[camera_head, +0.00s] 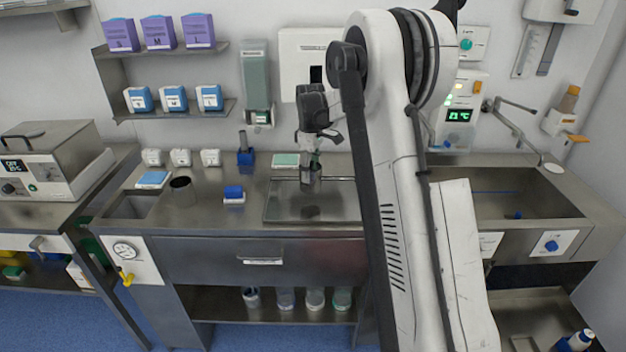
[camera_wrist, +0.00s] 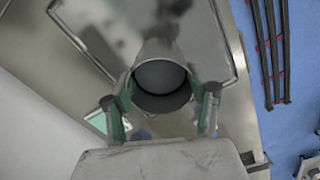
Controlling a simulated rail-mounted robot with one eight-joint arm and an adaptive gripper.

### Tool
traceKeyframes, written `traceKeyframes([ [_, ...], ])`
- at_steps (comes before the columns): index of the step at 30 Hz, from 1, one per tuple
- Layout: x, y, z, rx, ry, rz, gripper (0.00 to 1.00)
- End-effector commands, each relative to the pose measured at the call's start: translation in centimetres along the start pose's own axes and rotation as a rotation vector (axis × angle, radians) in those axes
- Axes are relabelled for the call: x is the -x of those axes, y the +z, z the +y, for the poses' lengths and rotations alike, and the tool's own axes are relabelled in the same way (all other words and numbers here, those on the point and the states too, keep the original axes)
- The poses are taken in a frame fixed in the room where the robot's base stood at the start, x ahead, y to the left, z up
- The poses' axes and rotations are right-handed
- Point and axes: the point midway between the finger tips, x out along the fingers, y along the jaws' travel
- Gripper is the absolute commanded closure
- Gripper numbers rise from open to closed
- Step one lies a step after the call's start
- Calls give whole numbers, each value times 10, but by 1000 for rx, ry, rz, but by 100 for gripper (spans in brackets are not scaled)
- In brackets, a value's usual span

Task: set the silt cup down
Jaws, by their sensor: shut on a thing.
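The silt cup is a grey metal cylinder, held between the two fingers of my gripper in the wrist view. Its round mouth (camera_wrist: 162,78) faces the wrist camera, and its inside looks empty. My gripper (camera_wrist: 163,104) is shut on it, one finger on each side. In the head view my gripper (camera_head: 311,164) holds the cup (camera_head: 310,178), small and partly covered, above the shallow metal tray area (camera_head: 345,206) of the counter. A dark reflection lies below it. The gap beneath the cup is hard to judge.
A blue holder (camera_head: 246,158) and a green-topped box (camera_head: 285,160) stand behind. A sink (camera_head: 500,207) lies to the right. The tray surface around the gripper looks clear.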

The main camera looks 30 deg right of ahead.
Motion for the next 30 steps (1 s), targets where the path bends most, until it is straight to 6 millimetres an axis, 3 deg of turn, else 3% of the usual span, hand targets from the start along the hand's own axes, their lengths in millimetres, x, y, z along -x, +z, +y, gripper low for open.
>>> traceKeyframes([
  [8, -13, 4, 9, 1, 0, 0, 76],
  [15, -43, 4, 9, 1, 0, 0, 76],
  [27, -50, 4, 9, 0, 0, 0, 76],
  [28, -50, 4, 9, 0, 0, 0, 44],
  [30, -49, 4, 9, 0, 0, 0, 35],
])
